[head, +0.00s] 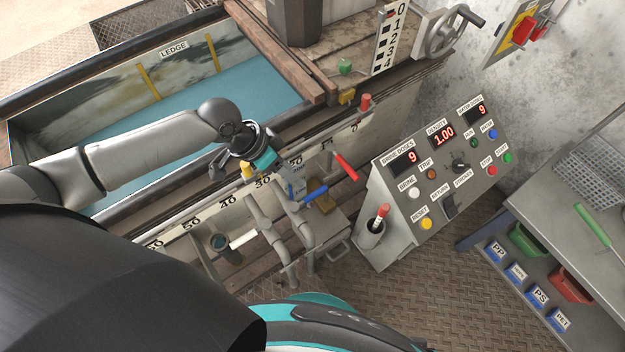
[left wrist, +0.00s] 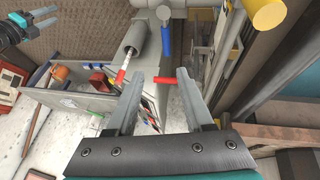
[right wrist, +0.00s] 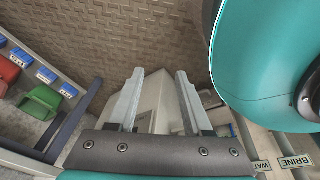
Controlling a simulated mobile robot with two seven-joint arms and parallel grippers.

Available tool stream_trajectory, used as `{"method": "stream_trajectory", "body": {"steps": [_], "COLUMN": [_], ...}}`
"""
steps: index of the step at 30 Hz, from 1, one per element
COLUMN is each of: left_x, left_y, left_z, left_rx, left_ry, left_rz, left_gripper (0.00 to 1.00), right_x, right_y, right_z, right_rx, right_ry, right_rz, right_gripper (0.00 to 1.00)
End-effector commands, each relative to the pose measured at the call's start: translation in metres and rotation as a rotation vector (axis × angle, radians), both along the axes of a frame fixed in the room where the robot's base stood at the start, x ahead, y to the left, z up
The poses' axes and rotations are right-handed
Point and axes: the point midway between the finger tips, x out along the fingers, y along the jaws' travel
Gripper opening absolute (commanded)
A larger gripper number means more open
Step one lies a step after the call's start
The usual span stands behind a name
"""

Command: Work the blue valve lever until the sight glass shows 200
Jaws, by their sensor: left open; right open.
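The blue valve lever (head: 314,194) sticks out from the pipework beside the tank, below a red lever (head: 346,167). In the left wrist view the blue lever (left wrist: 167,38) is ahead of my left gripper (left wrist: 160,82); the red lever (left wrist: 166,80) appears between its fingertips. My left gripper is open and close above the levers in the head view (head: 293,185); I see no contact with the blue one. My right gripper (right wrist: 160,82) is open and empty above the floor, outside the head view. I cannot make out a sight glass reading.
A control panel (head: 440,165) with red displays and buttons stands right of the levers. Grey pipes (head: 285,235) rise near the blue lever. A bench with bins (head: 530,240) is at right.

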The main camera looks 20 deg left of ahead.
Motion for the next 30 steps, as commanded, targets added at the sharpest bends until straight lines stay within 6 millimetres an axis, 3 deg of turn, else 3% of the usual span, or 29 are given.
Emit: {"method": "stream_trajectory", "body": {"steps": [3,7,12,30], "left_x": [0.004,0.005,0.01,0.02], "left_y": [0.013,0.014,0.004,-0.016], "left_z": [0.009,0.002,-0.02,-0.068], "left_rx": [0.018,0.021,0.019,0.02], "left_ry": [0.02,0.029,0.027,0.026], "left_rz": [0.009,0.011,0.012,0.011], "left_gripper": [0.52,0.52,0.52,0.52], "right_x": [-0.012,-0.013,0.0,0.045], "right_y": [-0.006,-0.008,-0.008,0.026], "right_z": [0.002,-0.002,-0.009,0.007], "right_rx": [-0.01,-0.014,-0.014,0.016], "right_ry": [0.026,0.031,0.019,0.017], "right_rz": [-0.005,-0.006,-0.008,-0.008], "right_gripper": [0.5,0.5,0.5,0.5]}}
